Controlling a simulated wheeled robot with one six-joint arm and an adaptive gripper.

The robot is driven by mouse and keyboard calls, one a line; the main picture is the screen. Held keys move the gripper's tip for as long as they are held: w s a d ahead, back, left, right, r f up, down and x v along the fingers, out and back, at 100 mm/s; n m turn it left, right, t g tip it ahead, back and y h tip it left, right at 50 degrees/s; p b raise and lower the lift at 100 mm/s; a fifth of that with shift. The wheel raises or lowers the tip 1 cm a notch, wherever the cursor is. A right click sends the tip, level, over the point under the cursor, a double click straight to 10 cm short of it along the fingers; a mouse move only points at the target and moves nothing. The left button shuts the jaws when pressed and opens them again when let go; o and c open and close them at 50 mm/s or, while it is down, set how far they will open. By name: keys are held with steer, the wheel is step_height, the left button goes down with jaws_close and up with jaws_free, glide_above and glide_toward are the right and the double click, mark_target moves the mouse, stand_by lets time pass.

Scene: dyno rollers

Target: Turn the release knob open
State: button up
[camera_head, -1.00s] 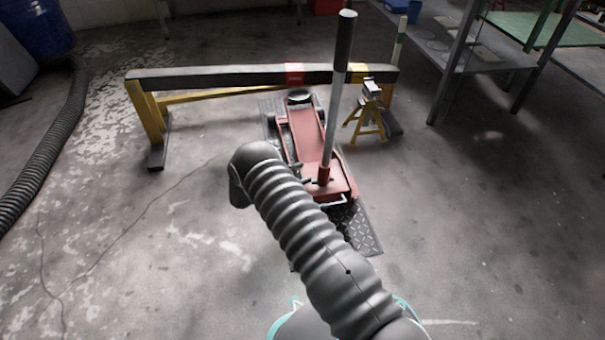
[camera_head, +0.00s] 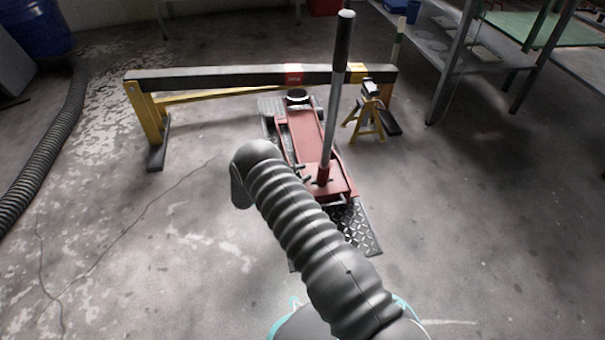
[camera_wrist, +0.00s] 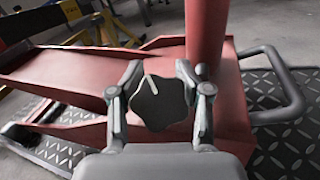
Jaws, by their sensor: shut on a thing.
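The release knob (camera_wrist: 158,103) is a dark, lobed knob with a pale line on its face, seen in the wrist view in front of the red handle socket. My gripper (camera_wrist: 159,88) has its two fingers on either side of the knob and is shut on it. The pale line points up and slightly left. The red floor jack (camera_head: 312,140) stands beyond my arm in the head view, with its long handle (camera_head: 334,110) upright and tilted slightly right. In the head view my arm hides the knob and gripper.
A black beam on yellow legs (camera_head: 220,80) spans the floor behind the jack. A yellow jack stand (camera_head: 368,118) stands right of the handle. The jack rests on a diamond-plate sheet (camera_head: 358,232). A metal bench (camera_head: 455,50) is at the right.

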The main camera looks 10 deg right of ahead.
steer(key=shift+a+t, duration=0.15)
steer(key=shift+t, duration=0.15)
steer(key=shift+o, duration=0.2)
steer(key=n+t, duration=0.1)
steer(key=n, duration=0.1)
steer(key=n+t+y, duration=0.1)
steer(key=n+t, duration=0.1)
steer(key=n+t+y, duration=0.1)
steer(key=n+t, duration=0.1)
steer(key=shift+w+a+r+p, duration=0.1)
steer(key=shift+w+a+p, duration=0.1)
steer(key=shift+w+p, duration=0.1)
steer(key=shift+w+a+n+t+y+p, duration=0.15)
steer(key=shift+n+t+y, duration=0.75)
steer(key=shift+n, duration=0.5)
steer(key=shift+w+a+n+t+y+p, duration=0.15)
steer(key=shift+n+t+y, duration=0.75)
steer(key=shift+n, duration=0.5)
steer(key=shift+d, duration=0.1)
steer(key=o, duration=0.8)
steer(key=shift+s, duration=0.1)
steer(key=shift+d, duration=0.1)
